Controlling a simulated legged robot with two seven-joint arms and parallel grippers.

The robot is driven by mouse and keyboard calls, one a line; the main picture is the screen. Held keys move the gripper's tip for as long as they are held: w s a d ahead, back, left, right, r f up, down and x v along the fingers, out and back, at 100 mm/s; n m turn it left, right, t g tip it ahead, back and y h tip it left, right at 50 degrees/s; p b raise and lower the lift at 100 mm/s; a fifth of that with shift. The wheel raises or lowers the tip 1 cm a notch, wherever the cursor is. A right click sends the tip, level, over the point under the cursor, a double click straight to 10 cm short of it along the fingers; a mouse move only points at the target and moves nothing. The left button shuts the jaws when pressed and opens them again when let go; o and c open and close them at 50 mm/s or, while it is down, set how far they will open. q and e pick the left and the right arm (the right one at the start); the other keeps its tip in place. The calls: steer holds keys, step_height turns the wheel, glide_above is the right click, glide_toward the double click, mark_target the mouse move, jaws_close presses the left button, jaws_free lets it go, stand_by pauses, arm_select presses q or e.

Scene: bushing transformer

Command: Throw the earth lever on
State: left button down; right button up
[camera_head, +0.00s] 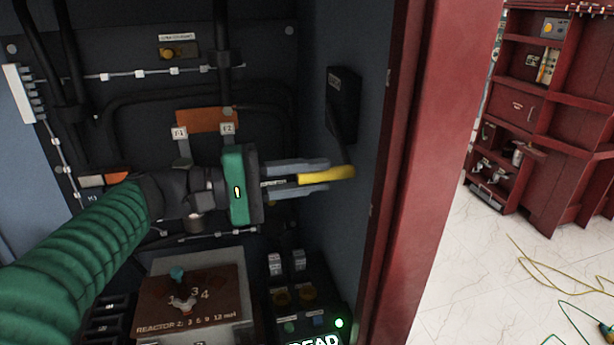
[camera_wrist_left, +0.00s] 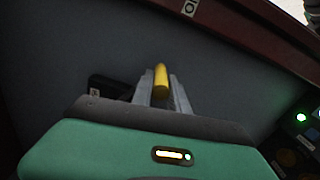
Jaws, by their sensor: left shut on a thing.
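The earth lever has a yellow handle (camera_head: 330,175) on a dark arm that hangs from a black housing (camera_head: 342,100) on the cabinet's right inner wall. The handle points left and slightly down in the head view. My left gripper (camera_head: 322,174) reaches in from the left and is shut on the handle, with the yellow end showing past the fingertips. In the left wrist view the yellow handle (camera_wrist_left: 161,82) stands between the two grey fingers (camera_wrist_left: 162,92). The black housing partly shows behind them. My right gripper is in neither view.
A red door frame (camera_head: 405,170) stands close right of the lever. Below are a brown reactor panel (camera_head: 190,300) with a knob and a control box with a green lamp (camera_head: 339,322). Cables and terminals cover the back wall. A red cabinet (camera_head: 550,110) stands farther right.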

arm_select(q)
steer(key=c, duration=1.5)
jaws_free()
steer(key=shift+d+f, duration=0.2)
steer(key=shift+f, duration=0.1)
steer(key=shift+o, duration=1)
steer(key=shift+w+d, duration=0.1)
steer(key=shift+w, duration=0.05)
steer(key=shift+d, duration=0.1)
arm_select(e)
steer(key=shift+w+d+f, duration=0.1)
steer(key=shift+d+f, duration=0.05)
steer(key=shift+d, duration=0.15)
arm_select(q)
steer(key=shift+r, duration=0.1)
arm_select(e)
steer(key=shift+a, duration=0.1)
arm_select(q)
steer(key=shift+a, duration=0.65)
steer(key=p+v, duration=0.1)
steer(key=v, duration=1.4)
steer(key=shift+s+a+p, duration=0.3)
steer(key=shift+p, duration=0.1)
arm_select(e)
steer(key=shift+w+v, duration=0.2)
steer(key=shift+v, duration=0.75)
